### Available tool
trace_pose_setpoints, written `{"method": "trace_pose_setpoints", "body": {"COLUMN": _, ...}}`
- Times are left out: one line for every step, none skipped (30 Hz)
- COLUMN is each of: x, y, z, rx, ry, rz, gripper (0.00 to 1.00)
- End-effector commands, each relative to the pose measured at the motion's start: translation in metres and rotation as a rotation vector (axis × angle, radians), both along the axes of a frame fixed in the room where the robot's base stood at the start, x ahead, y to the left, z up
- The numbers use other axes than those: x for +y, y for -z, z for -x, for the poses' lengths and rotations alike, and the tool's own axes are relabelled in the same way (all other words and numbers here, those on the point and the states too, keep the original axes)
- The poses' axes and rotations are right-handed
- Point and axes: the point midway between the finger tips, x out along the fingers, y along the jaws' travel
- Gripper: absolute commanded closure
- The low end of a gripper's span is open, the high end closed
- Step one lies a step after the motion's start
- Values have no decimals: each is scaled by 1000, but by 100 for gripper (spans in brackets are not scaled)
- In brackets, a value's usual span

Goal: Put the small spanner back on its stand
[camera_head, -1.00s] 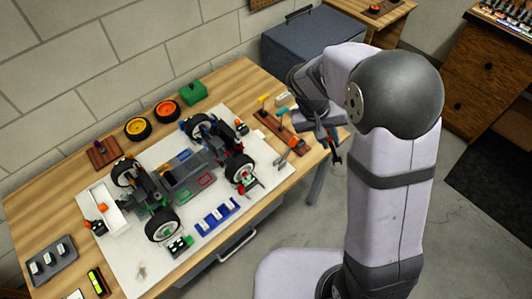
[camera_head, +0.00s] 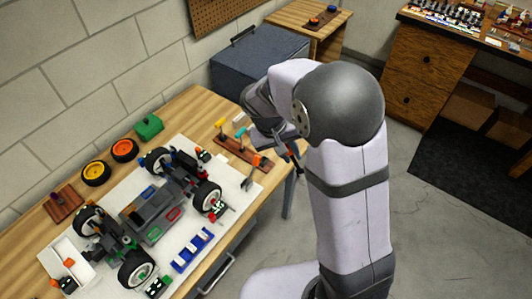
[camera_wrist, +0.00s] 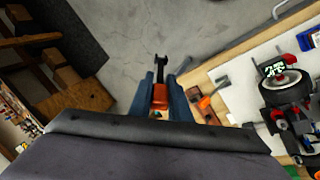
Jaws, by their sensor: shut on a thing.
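My gripper (camera_wrist: 161,80) is shut on a small spanner (camera_wrist: 160,96) with an orange handle; its dark head sticks out past the fingertips over the grey floor. In the head view my gripper (camera_head: 291,148) hangs just off the right end of the table, partly hidden by my arm. The brown wooden tool stand (camera_head: 232,151) lies at the table's right end, left of my gripper, with yellow, teal and orange-handled tools on it. In the wrist view part of the stand (camera_wrist: 195,95) shows just right of the fingers. The spanner is apart from the stand.
A toy racecar (camera_head: 150,212) sits on a white mat (camera_head: 205,253) on the table (camera_head: 190,105). A small grey tool (camera_head: 247,184) lies near the stand and mat edge. A blue-grey chest (camera_head: 260,60) stands behind. Open floor (camera_head: 430,225) lies to the right.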

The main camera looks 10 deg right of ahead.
Motion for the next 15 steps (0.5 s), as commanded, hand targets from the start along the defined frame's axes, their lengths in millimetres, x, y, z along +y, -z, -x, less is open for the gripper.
{"method": "trace_pose_setpoints", "body": {"x": -4, "y": 1, "z": 0, "rx": -2, "ry": 11, "rz": -13, "gripper": 100}}
{"method": "trace_pose_setpoints", "body": {"x": -8, "y": 6, "z": 2, "rx": 0, "ry": 18, "rz": -21, "gripper": 100}}
{"method": "trace_pose_setpoints", "body": {"x": -11, "y": 13, "z": 6, "rx": 2, "ry": 24, "rz": -30, "gripper": 100}}
{"method": "trace_pose_setpoints", "body": {"x": -14, "y": 18, "z": 8, "rx": 2, "ry": 31, "rz": -35, "gripper": 100}}
{"method": "trace_pose_setpoints", "body": {"x": -17, "y": 23, "z": 10, "rx": 2, "ry": 35, "rz": -40, "gripper": 100}}
{"method": "trace_pose_setpoints", "body": {"x": -21, "y": 31, "z": 14, "rx": 1, "ry": 42, "rz": -47, "gripper": 100}}
{"method": "trace_pose_setpoints", "body": {"x": -24, "y": 38, "z": 18, "rx": 2, "ry": 47, "rz": -52, "gripper": 100}}
{"method": "trace_pose_setpoints", "body": {"x": -27, "y": 44, "z": 20, "rx": 1, "ry": 52, "rz": -57, "gripper": 100}}
{"method": "trace_pose_setpoints", "body": {"x": -31, "y": 53, "z": 24, "rx": 0, "ry": 61, "rz": -64, "gripper": 100}}
{"method": "trace_pose_setpoints", "body": {"x": -34, "y": 61, "z": 26, "rx": 1, "ry": 67, "rz": -71, "gripper": 100}}
{"method": "trace_pose_setpoints", "body": {"x": -38, "y": 69, "z": 27, "rx": 0, "ry": 75, "rz": -77, "gripper": 100}}
{"method": "trace_pose_setpoints", "body": {"x": -42, "y": 80, "z": 24, "rx": -1, "ry": 87, "rz": -87, "gripper": 100}}
{"method": "trace_pose_setpoints", "body": {"x": -44, "y": 86, "z": 21, "rx": -5, "ry": 95, "rz": -92, "gripper": 100}}
{"method": "trace_pose_setpoints", "body": {"x": -45, "y": 92, "z": 17, "rx": -7, "ry": 103, "rz": -98, "gripper": 100}}
{"method": "trace_pose_setpoints", "body": {"x": -46, "y": 100, "z": 12, "rx": -10, "ry": 117, "rz": -106, "gripper": 100}}
